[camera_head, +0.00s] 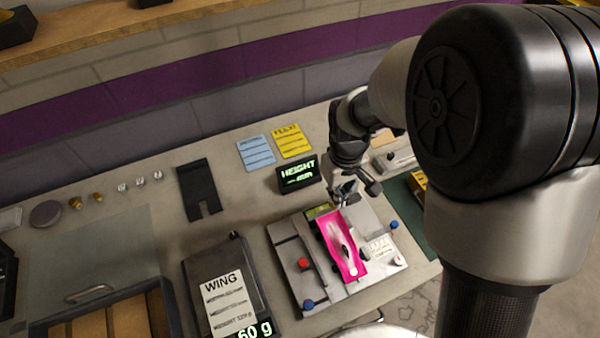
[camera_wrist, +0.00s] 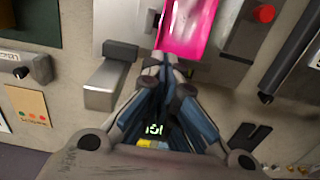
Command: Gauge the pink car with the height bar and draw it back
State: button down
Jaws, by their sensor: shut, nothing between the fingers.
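The pink car (camera_head: 342,247) lies lengthwise on a grey fixture plate (camera_head: 285,233) on the bench. Its end also shows at the top of the wrist view (camera_wrist: 188,28). My gripper (camera_head: 345,196) is shut and empty, pointing down at the car's far end. In the wrist view its closed fingertips (camera_wrist: 170,62) are just off that end; I cannot tell whether they touch it. A grey bar with a black end (camera_wrist: 110,80) lies beside my fingers; I cannot tell whether this is the height bar. The height display (camera_head: 298,174) shows dashes, no clear number.
A red knob (camera_head: 303,263) and blue knobs (camera_head: 308,304) stand on the fixture. Blue (camera_head: 256,153) and yellow (camera_head: 291,141) cards lie behind.

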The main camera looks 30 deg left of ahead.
jog(key=shift+f+b, duration=0.6)
jog(key=shift+f, duration=0.35)
jog(key=shift+r, duration=0.1)
dwell(0.9)
notch_tip(320, 180, up, 8)
jog(key=p, duration=0.6)
dwell(1.3)
jog(key=s+d+r+m+t+b, duration=0.25)
jog(key=d+r+m, duration=0.25)
jog(key=d+r, duration=0.8)
jog(key=s+d+r+m+t+b, duration=0.1)
jog(key=s+d+m, duration=0.4)
jog(key=s+d, duration=0.5)
jog(key=shift+s+d+r+t+b, duration=0.4)
jog(key=shift+s+t+b, duration=0.15)
jog(key=shift+s+b, duration=0.5)
